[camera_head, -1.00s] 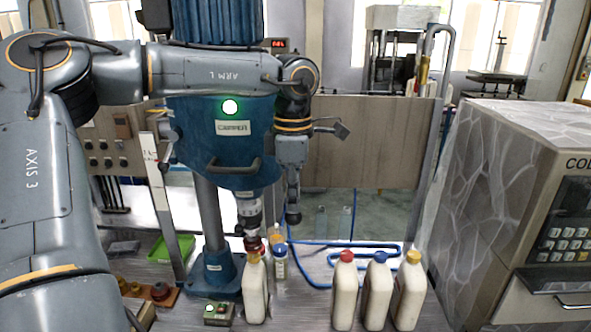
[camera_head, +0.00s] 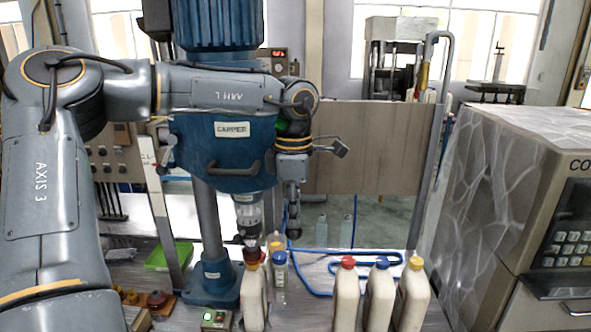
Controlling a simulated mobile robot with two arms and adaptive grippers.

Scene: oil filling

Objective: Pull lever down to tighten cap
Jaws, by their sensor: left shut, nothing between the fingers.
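The blue capper (camera_head: 232,150) stands on a column, with a dark handle (camera_head: 235,169) across its front. Its chuck (camera_head: 248,212) hangs over a white bottle (camera_head: 253,300) with a dark red cap (camera_head: 252,256); whether chuck and cap touch is unclear. My left arm crosses in front of the capper. My left gripper (camera_head: 293,228) points down at the capper's right side, shut and empty, to the right of the chuck. A lever in contact with it cannot be made out. My right gripper is not in view.
A small clear bottle with a blue cap (camera_head: 279,272) stands close beside the white bottle. Three white bottles with red (camera_head: 347,262), blue and yellow caps stand to the right. A green-lit button box (camera_head: 215,319) is in front. A large machine (camera_head: 480,200) fills the right.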

